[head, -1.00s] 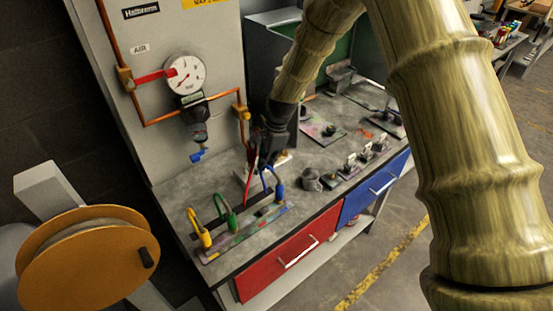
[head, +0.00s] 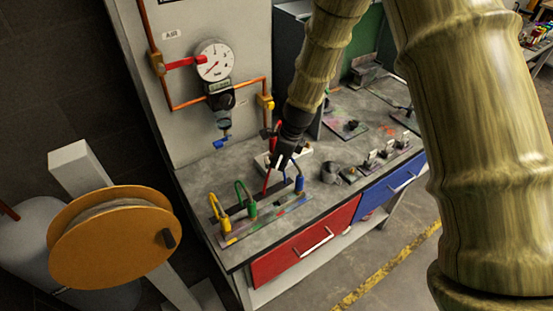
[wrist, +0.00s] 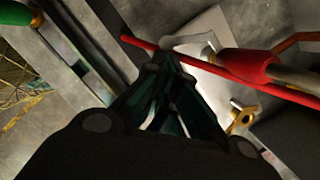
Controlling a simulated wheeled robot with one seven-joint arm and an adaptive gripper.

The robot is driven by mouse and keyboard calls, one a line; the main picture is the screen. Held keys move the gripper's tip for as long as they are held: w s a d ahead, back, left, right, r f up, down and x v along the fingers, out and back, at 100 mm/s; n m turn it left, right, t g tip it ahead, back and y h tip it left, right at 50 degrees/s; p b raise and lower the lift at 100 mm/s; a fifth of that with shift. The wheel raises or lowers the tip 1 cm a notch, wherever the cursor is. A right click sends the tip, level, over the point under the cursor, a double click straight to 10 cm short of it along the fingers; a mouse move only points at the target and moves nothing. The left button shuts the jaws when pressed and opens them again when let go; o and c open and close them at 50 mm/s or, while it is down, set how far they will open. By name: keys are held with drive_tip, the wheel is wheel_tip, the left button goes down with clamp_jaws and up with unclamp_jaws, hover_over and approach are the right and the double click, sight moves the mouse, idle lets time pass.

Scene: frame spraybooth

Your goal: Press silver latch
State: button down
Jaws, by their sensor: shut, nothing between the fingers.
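My gripper (head: 279,162) is shut and empty, pointing down over the workbench just behind the coloured rack. In the wrist view its closed fingers (wrist: 168,68) reach up to a thin red hose or rod that crosses the picture. A thick red sleeve (wrist: 248,66) with a silver end fitting (wrist: 293,80) lies just right of the fingertips. A small silvery-grey piece (wrist: 182,42) shows right beside the fingertips; it may be the silver latch, but I cannot tell for sure. Contact is unclear. In the head view my gripper hides this spot.
The rack (head: 240,233) holds yellow (head: 225,222), green (head: 251,209) and blue (head: 299,184) handled tools. A pale block (head: 296,157) lies behind my gripper. A pressure gauge (head: 215,61) and copper pipe (head: 188,105) are on the wall panel. An orange reel (head: 115,238) stands at left.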

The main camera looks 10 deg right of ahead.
drive_tip(key=shift+w+d+p, duration=0.2)
drive_tip(key=shift+w+p, duration=0.15)
drive_tip(key=shift+w, duration=0.4)
drive_tip(key=shift+d, duration=0.1)
drive_tip(key=p+v, duration=0.6)
drive_tip(key=v, duration=0.4)
drive_tip(key=shift+p, duration=0.4)
